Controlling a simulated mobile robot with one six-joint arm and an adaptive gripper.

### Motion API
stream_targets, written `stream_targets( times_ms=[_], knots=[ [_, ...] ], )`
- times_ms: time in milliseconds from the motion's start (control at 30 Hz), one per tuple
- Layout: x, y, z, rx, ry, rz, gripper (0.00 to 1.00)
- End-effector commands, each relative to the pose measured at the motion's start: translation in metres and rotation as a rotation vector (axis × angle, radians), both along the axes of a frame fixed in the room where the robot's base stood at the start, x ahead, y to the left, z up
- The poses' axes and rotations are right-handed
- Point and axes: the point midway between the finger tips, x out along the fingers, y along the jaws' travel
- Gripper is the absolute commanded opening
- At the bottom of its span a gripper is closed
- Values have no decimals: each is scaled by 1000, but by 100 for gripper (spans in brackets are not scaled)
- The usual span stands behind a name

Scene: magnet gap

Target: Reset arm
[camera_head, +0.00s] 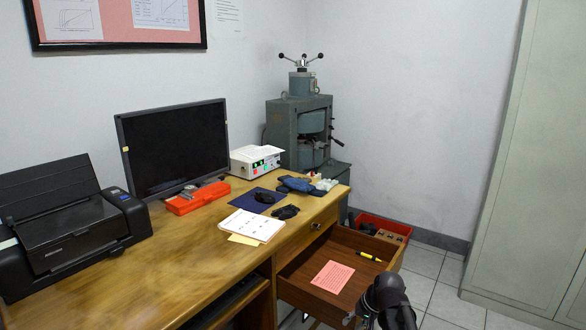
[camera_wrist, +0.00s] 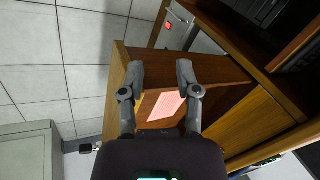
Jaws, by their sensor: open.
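My gripper (camera_wrist: 161,72) is open, with its two dark fingers apart and nothing seen between their tips. In the wrist view the fingers overlap the wooden front of the open drawer (camera_wrist: 215,72); I cannot tell whether they touch it. In the head view a dark part of my arm (camera_head: 387,300) shows at the bottom, in front of the drawer (camera_head: 310,262). The drawer is pulled out from the desk and holds a pink paper (camera_head: 332,277) and a yellow and black marker (camera_head: 369,256). The pink paper also shows in the wrist view (camera_wrist: 166,105).
The wooden desk (camera_head: 130,265) carries a printer (camera_head: 65,235), a monitor (camera_head: 175,150), a red case (camera_head: 198,197) and a white instrument box (camera_head: 256,161). A red crate (camera_head: 385,228) stands behind the drawer. A pale cabinet (camera_head: 530,170) is at right. Tiled floor (camera_head: 440,290) between is clear.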

Motion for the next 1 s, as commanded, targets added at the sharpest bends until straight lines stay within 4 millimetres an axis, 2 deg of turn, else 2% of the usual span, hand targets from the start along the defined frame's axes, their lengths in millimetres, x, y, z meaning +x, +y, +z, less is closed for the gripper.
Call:
stream_targets(
  times_ms=[33, 100, 500, 567, 1000],
  knots=[
    [-12, 4, -3, -48, 13, 30, 43],
    [-22, 5, -7, -113, 29, 61, 43],
    [-60, 4, -15, -355, 88, 180, 43],
    [-65, 3, -15, -384, 94, 193, 43],
    [-77, 3, -50, -387, 127, 198, 43]
  ],
)
